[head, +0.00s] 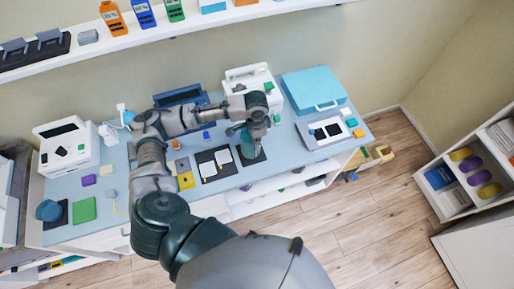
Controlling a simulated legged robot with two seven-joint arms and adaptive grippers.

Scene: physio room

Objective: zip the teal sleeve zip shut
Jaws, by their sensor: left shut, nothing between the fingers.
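A small teal item (246,145), which looks like the teal sleeve, stands on a dark mat (252,159) near the middle of the table. Its zip and slider are too small and too covered to make out. My left gripper (260,143) is shut and empty, pointing down at the teal item and partly hiding it. I cannot tell whether its fingertips touch the item. My right gripper is not in view.
A pale blue table (135,172) runs along the wall. A black board with white pieces (208,168) lies left of the teal item. A white device (68,148) stands far left. A blue case (312,90) and a white tray (325,133) are at right. A shelf (190,27) hangs above.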

